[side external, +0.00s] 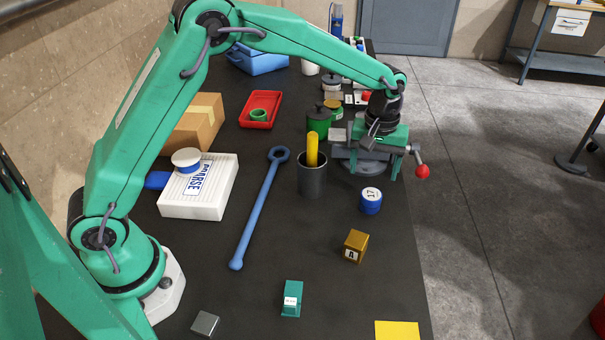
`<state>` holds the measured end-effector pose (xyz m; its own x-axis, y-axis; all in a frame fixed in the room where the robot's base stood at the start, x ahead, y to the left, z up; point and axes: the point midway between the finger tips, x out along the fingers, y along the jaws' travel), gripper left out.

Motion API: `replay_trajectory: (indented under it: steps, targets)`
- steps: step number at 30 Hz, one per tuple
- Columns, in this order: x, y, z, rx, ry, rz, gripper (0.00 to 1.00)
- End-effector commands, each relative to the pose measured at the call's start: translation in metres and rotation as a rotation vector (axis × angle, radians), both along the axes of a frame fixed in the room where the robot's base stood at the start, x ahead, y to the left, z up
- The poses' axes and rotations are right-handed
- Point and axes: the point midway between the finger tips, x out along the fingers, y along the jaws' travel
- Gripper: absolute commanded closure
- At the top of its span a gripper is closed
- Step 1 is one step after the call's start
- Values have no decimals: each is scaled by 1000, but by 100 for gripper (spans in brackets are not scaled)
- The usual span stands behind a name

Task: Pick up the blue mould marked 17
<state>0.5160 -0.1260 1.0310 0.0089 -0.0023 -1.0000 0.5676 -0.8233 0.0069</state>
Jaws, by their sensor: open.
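The blue mould marked 17 (371,203) is a short blue cylinder with a white top that bears the number. It stands upright on the dark bench, near its right edge. My gripper (373,169) points down, open, farther back along the bench than the mould and apart from it in the picture. It overlaps a grey clamp-like device with a red ball handle (422,172), so the fingertips are hard to make out. Nothing shows between the jaws.
A dark cup (312,181) with a yellow stick stands left of the mould. A brown cube marked A (354,247) sits nearer the camera. A blue rod (259,210), a teal block (291,298) and a yellow square (397,330) lie around. Bench between mould and cube is clear.

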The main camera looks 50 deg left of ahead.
Motion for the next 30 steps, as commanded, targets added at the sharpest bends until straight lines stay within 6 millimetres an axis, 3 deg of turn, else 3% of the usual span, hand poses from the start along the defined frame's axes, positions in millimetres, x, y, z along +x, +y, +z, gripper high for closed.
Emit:
replay_trajectory:
  steps: [4, 30]
  targets:
    - [6, -6, -15, 4, 16, 19, 28]
    - [6, -7, -47, 5, 21, 26, 28]
